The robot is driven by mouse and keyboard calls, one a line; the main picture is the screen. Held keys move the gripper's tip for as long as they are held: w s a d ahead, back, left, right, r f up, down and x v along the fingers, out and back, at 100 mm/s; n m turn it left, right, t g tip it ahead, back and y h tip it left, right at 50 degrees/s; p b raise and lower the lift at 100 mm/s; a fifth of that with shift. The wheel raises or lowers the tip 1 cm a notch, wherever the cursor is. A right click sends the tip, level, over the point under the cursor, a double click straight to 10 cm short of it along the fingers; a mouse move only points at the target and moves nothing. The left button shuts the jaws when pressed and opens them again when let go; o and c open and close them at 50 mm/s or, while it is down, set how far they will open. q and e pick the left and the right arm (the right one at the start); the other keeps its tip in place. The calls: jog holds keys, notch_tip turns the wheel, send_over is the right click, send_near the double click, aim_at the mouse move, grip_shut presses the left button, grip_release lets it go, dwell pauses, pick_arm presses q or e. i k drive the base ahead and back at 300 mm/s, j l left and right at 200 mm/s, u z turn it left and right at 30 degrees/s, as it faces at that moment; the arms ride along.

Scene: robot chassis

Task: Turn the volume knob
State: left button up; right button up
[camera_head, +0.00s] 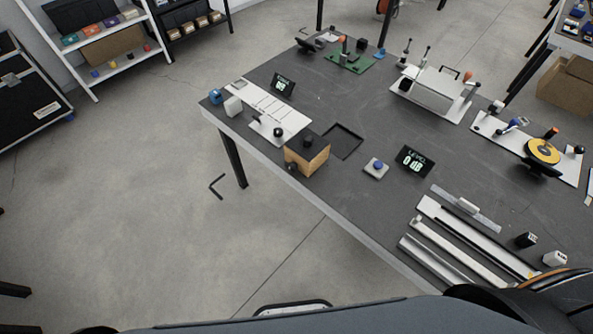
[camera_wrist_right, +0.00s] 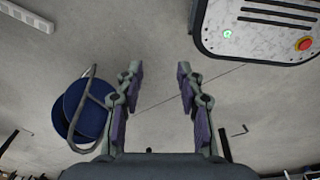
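A blue knob (camera_head: 378,163) sits on a small pale square base on the dark table (camera_head: 330,110), near its front edge in the head view. Just right of it stands a black display (camera_head: 415,161) reading "LEVEL 0 dB". Nothing touches the knob. My right gripper (camera_wrist_right: 158,76) shows in the right wrist view with its two fingers apart. It is empty, with grey floor behind it. The knob is not in the wrist view. Neither gripper shows in the head view, so my left gripper is out of sight.
A wooden box with a black top (camera_head: 307,154) stands left of the knob. A shallow dark square recess or tray (camera_head: 343,141) lies between them. Pale rails (camera_head: 465,240) lie to the right. A blue round stool (camera_wrist_right: 82,112) shows in the wrist view.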

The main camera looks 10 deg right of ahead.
aim_at(292, 167)
jog(key=i+j+z, duration=0.1)
jog(key=z, duration=0.35)
jog(key=j+z, duration=0.2)
jog(key=z, duration=0.3)
jog(key=i+j+z, duration=0.1)
jog(key=z, duration=0.35)
jog(key=j+z, duration=0.3)
jog(key=z, duration=0.2)
jog(key=j+z, duration=0.15)
jog(key=z, duration=0.3)
jog(key=k+j+z, duration=0.25)
jog(key=j, duration=0.6)
jog(key=k+j+z, duration=0.3)
jog(key=k+j, duration=0.15)
jog(key=j, duration=0.35)
jog(key=k+j+z, duration=0.25)
jog(key=k+j, duration=0.2)
jog(key=j, duration=0.25)
jog(key=k+j+z, duration=0.25)
jog(key=k+j, duration=0.6)
jog(key=i+j, duration=0.05)
jog(key=j, duration=0.05)
